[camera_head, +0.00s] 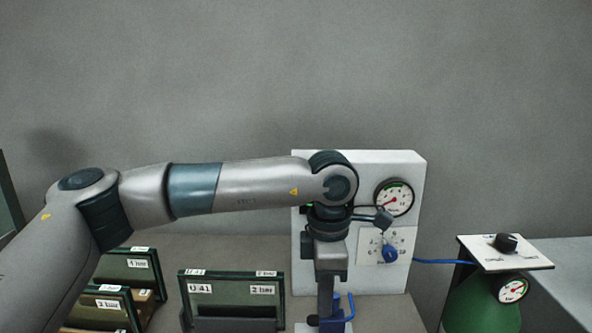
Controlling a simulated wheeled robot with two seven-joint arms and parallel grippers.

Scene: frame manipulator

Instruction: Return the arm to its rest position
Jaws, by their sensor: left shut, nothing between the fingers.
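My left arm comes in from the left and reaches across to the front of a white panel (362,164). Its wrist bends down there, and my left gripper (326,302) points downward in front of the panel's lower left part. The gripper is shut with nothing held. A blue fixture (349,310) is right beside and partly behind the fingers; whether they touch it I cannot tell. My right gripper is not in view.
The panel carries a round gauge (394,198) and a blue knob (390,253). A blue hose (440,262) runs right to a green cylinder (480,305) with a black knob (506,242) and gauge above. Dark green labelled frames (232,275) stand at lower left. Open space lies above the arm.

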